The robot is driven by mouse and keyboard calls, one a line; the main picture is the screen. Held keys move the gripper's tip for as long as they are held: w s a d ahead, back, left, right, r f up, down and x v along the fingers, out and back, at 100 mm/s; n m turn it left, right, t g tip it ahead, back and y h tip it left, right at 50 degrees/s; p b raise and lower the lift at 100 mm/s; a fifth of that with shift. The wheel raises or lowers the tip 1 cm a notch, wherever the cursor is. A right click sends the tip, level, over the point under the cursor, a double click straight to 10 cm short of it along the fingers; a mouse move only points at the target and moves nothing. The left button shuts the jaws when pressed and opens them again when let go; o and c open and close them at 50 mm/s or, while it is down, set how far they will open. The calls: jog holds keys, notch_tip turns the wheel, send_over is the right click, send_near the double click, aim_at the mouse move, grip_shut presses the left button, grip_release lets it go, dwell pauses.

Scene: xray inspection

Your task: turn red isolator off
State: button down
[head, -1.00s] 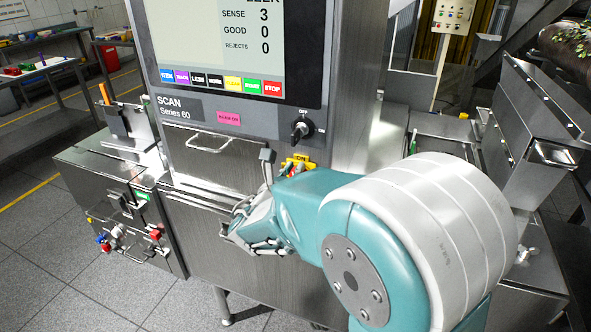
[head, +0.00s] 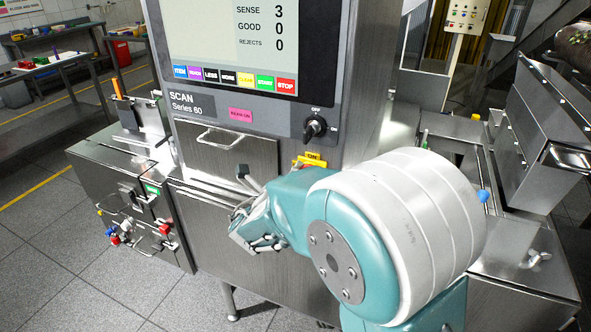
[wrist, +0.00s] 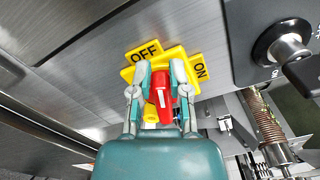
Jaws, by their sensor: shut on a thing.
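The red isolator handle (wrist: 161,90) sits on a yellow plate (wrist: 130,73) in the wrist view. An OFF label (wrist: 145,52) is at its upper left and an ON label (wrist: 200,68) at its right. My gripper (wrist: 160,77) is shut on the red handle, one finger on each side. The handle stands nearly upright in that picture, its upper end closer to OFF than to ON. In the head view the ON label (head: 313,157) shows above my arm, which hides most of the isolator.
A black rotary switch (head: 315,127) sits on the panel above the isolator, close by at upper right in the wrist view. A drawer handle (head: 220,138) juts out to the left. A steel cabinet (head: 125,205) with small valves stands farther left. Grey floor lies open in front.

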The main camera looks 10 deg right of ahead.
jog(key=n, duration=0.1)
jog(key=f+n, duration=0.1)
jog(key=n, duration=0.2)
jog(key=shift+s+d+f, duration=0.1)
jog(key=shift+d+f, duration=0.05)
jog(key=shift+f, duration=0.2)
jog(key=shift+n, duration=0.4)
jog(key=c, duration=0.6)
grip_release()
jog(key=shift+d, duration=0.2)
jog(key=shift+r, duration=0.1)
jog(key=shift+a, duration=0.35)
jog(key=v, duration=1.2)
